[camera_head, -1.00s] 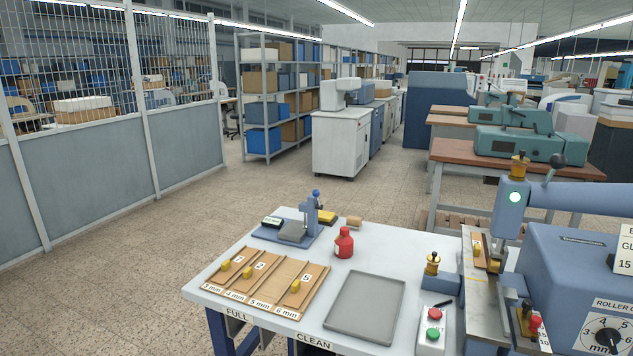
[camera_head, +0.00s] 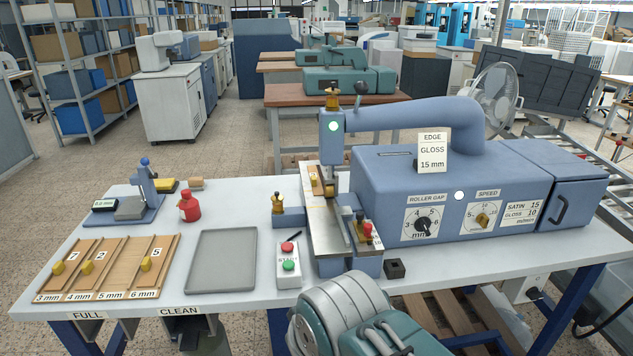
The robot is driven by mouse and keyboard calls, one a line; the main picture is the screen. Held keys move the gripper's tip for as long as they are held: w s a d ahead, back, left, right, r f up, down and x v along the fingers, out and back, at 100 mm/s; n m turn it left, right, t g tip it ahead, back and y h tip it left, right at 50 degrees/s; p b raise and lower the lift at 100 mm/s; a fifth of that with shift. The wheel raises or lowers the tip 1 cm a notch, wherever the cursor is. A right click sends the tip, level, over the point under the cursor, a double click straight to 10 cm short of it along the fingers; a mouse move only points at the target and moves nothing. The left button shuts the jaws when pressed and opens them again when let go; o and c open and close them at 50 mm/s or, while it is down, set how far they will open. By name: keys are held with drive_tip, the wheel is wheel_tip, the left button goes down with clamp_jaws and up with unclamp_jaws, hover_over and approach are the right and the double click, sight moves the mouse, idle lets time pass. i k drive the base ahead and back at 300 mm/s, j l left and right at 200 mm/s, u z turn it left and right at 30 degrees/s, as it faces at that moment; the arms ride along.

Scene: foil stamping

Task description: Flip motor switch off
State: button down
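A small white box (camera_head: 287,273) with a red button (camera_head: 287,247) above a green button (camera_head: 289,265) stands near the front of the white table, between a grey tray and the blue stamping machine. It has lettering too small to read. The blue machine (camera_head: 450,190) has a lit green lamp (camera_head: 333,127) on its head and a lit white lamp (camera_head: 459,196) on its front, between the roller gap dial (camera_head: 422,225) and the speed dial (camera_head: 483,217). My gripper is not in view.
A teal and grey rounded body, perhaps part of me, fills the bottom centre, in front of the table. The empty grey tray (camera_head: 193,281) lies left of the button box. A red bottle (camera_head: 190,208), a gauge stand (camera_head: 133,207) and wooden strips (camera_head: 112,279) are further left.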

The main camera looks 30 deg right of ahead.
sight(533, 294)
drive_tip(key=z, duration=0.45)
drive_tip(key=l+z, duration=0.1)
drive_tip(key=z, duration=0.35)
drive_tip(key=l+z, duration=0.1)
drive_tip(key=z, duration=0.8)
drive_tip(key=l+z, duration=0.15)
drive_tip(key=z, duration=0.3)
drive_tip(key=i+l, duration=0.55)
drive_tip(key=l, duration=0.25)
